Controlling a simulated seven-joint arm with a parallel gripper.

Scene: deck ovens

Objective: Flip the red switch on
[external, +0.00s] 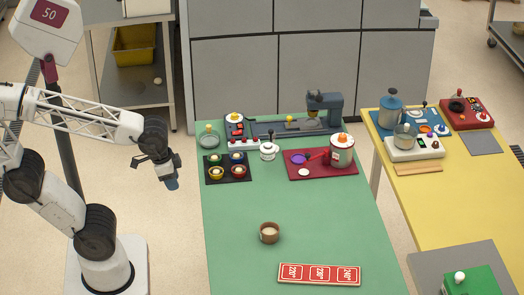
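My gripper (172,183) hangs in the air left of the green table, pointing down, clear of everything. It is too small to tell whether it is open or shut. I cannot tell for sure which part is the red switch. A small red lever-like piece (318,155) lies by a red-and-white pot. Another red unit (467,112) stands on the yellow table. No switch position is readable.
The green table (225,250) is clear at its middle left. A black tray of bowls (228,167), a white pot (268,150) and a grey mixer-like machine (325,107) crowd the back.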

